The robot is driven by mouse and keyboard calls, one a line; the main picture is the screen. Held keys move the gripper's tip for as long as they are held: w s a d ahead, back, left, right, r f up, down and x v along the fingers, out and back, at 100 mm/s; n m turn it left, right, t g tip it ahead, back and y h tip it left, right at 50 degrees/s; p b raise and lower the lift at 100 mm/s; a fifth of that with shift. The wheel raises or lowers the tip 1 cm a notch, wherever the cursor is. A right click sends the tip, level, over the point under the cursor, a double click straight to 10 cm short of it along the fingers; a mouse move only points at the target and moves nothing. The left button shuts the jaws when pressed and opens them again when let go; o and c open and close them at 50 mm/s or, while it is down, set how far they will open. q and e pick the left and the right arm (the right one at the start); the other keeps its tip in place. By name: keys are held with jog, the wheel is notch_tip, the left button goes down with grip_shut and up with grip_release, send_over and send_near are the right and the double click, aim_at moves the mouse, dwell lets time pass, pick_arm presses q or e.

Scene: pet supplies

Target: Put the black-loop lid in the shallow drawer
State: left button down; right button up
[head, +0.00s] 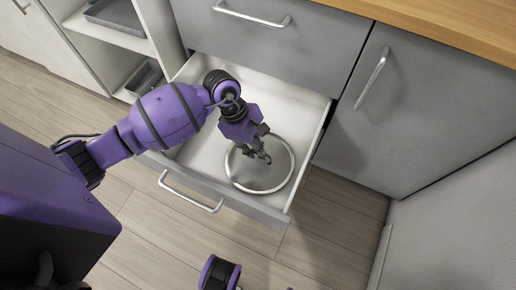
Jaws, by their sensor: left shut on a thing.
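A round lid (278,181) with a clear glass-like disc and a bright metal rim is inside the open white-lined drawer (195,72), toward its front right corner. My left gripper (262,157) reaches down into the drawer and is shut on the lid near its middle. The fingers hide the lid's handle, so its black loop cannot be made out. I cannot tell whether the lid rests on the drawer floor or hangs just above it. My right gripper is not in view; only a purple piece of my arm shows at the bottom edge.
A closed grey drawer (330,45) sits above the open one, under a wooden countertop (455,35). A closed cabinet door (420,120) is at the right. Open shelves with grey trays (118,14) stand at the left. The wood floor (325,240) in front is clear.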

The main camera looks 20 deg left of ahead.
pick_arm(q)
jog(key=shift+f, duration=0.1)
jog(key=c, duration=1.8)
grip_release()
jog(key=shift+a+r, duration=0.15)
jog(key=shift+r, duration=0.35)
jog(key=p+v, duration=0.2)
jog(key=v, duration=0.9)
jog(key=shift+a+r, duration=0.1)
